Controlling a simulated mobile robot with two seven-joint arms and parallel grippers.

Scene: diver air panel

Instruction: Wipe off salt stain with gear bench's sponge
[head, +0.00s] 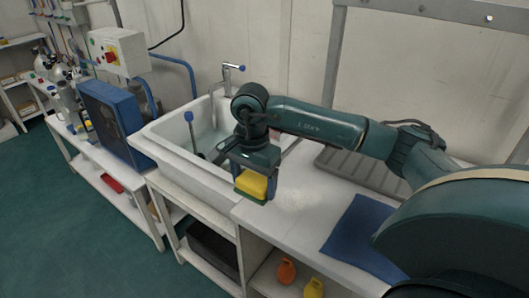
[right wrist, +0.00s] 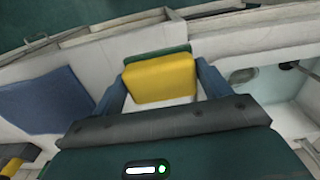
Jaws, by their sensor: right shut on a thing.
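My right gripper (head: 254,186) is shut on a sponge (head: 250,184), yellow with a green layer on its lower side. It holds the sponge in front of the sink, by the left end of the white bench top (head: 310,238). In the right wrist view the sponge (right wrist: 160,78) sits between the two blue fingers, its green layer along the far edge. A faint pale patch (head: 291,198), possibly the salt stain, shows on the bench top just right of the gripper. I cannot tell whether the sponge touches the bench. My left gripper is not in view.
A white sink (head: 192,172) with a tap (head: 229,78) lies left of the bench top. A blue mat (head: 362,238) and a grey ribbed tray (head: 345,166) lie to the right. Orange (head: 286,271) and yellow (head: 313,289) items stand on the shelf below.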

